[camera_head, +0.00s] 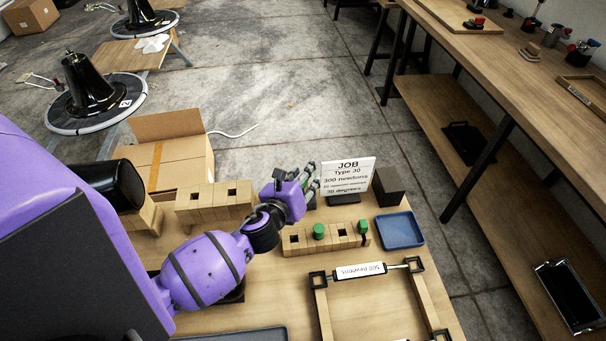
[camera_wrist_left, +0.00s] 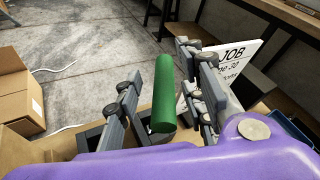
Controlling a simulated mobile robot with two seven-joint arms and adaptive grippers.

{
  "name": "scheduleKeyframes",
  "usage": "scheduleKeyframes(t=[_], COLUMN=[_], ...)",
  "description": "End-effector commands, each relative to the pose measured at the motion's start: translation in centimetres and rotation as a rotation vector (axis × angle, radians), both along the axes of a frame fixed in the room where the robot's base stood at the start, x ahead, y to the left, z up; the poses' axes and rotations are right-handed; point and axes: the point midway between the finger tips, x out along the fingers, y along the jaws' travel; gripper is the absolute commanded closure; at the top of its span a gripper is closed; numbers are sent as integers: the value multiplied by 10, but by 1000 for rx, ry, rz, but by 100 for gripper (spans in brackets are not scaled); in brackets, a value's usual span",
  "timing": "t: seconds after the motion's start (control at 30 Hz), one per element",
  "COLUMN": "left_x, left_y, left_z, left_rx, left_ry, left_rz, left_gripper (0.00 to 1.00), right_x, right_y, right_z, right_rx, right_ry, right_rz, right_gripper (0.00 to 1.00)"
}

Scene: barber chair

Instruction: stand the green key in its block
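My left gripper (camera_head: 312,180) is over the back of the work table, beside the job card. In the left wrist view a long green cylinder (camera_wrist_left: 163,95) lies between the two fingers of that gripper (camera_wrist_left: 160,90). The right finger is close to it; a gap seems to show at the left finger, so firm contact is unclear. A wooden block (camera_head: 297,243) with square holes stands in front of the gripper. A green round-topped piece (camera_head: 319,231) and a green piece with a dark stem (camera_head: 364,228) stand at it. A second holed block (camera_head: 212,205) is to the left. My right gripper is not in view.
The job card (camera_head: 347,174) and a dark block (camera_head: 387,187) stand behind. A blue tray (camera_head: 401,231) is at the right, a wooden frame with a labelled bar (camera_head: 360,271) in front. An open cardboard box (camera_head: 180,160) is at the back left.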

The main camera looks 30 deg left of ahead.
Motion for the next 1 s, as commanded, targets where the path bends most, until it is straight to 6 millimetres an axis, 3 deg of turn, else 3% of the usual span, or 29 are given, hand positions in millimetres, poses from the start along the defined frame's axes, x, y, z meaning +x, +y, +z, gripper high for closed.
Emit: scheduleKeyframes(t=[0.27, 0.7, 1.0], left_x=[-11, -94, -115], left_y=[-1, -10, -13], left_z=[1, 26, 34], left_rx=[1, 0, 0], left_ry=[4, 2, 0], left_rz=[0, 0, 0], left_gripper=[63, 63, 63], right_x=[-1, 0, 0], right_y=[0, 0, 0], right_z=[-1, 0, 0], right_rx=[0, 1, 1], right_ry=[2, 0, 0], right_rz=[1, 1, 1], right_gripper=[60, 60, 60])
